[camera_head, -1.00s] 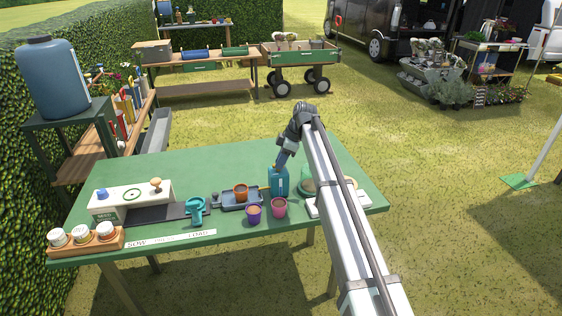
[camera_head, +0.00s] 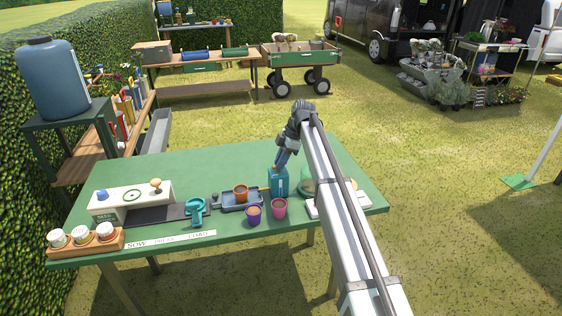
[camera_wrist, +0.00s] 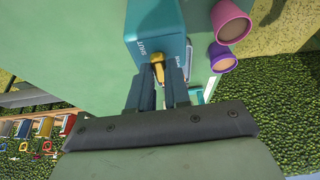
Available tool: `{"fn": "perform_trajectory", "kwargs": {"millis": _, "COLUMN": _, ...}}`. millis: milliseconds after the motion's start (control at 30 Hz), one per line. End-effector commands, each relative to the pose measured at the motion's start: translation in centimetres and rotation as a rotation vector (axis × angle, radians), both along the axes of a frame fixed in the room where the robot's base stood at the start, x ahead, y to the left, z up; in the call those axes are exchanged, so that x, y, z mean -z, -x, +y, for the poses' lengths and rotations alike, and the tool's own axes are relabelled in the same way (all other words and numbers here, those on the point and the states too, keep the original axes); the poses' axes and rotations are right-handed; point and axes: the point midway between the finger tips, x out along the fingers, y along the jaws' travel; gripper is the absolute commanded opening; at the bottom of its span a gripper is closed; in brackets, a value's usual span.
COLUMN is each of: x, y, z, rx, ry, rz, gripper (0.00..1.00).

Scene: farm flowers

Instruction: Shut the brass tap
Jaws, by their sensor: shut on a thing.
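The teal water can (camera_head: 278,184) stands on the green table and also fills the top of the wrist view (camera_wrist: 150,22). On it is the brass tap (camera_wrist: 157,62), with "SHUT" lettered to its left and smaller lettering to its right that I cannot read surely. My gripper (camera_wrist: 160,76) has its two dark fingers close on either side of the brass tap's lever, shut on it. Part of the lever is hidden between the fingers.
A terracotta-coloured pot (camera_head: 241,192) stands in a grey-blue tray (camera_head: 228,206) left of the can. A purple pot (camera_head: 254,214) and a pink pot (camera_head: 279,208) stand in front. A green round thing (camera_head: 307,187) is at the right. The table's back left is clear.

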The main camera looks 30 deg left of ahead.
Motion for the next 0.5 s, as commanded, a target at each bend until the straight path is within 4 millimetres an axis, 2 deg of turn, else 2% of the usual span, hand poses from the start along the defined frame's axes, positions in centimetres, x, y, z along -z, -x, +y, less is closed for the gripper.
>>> {"fn": "perform_trajectory", "kwargs": {"millis": 33, "x": -0.01, "y": -0.01, "z": 0.0, "rx": -0.003, "ry": -0.001, "rz": -0.001, "gripper": 0.0}}
{"fn": "perform_trajectory", "kwargs": {"millis": 67, "x": -0.01, "y": -0.01, "z": 0.0, "rx": -0.003, "ry": -0.001, "rz": -0.001, "gripper": 0.18}}
{"fn": "perform_trajectory", "kwargs": {"millis": 300, "x": 0.01, "y": 0.0, "z": 0.0, "rx": -0.001, "ry": 0.0, "rz": 0.0, "gripper": 0.41}}
{"fn": "perform_trajectory", "kwargs": {"millis": 500, "x": 0.01, "y": 0.0, "z": 0.0, "rx": 0.0, "ry": 0.0, "rz": 0.0, "gripper": 0.43}}
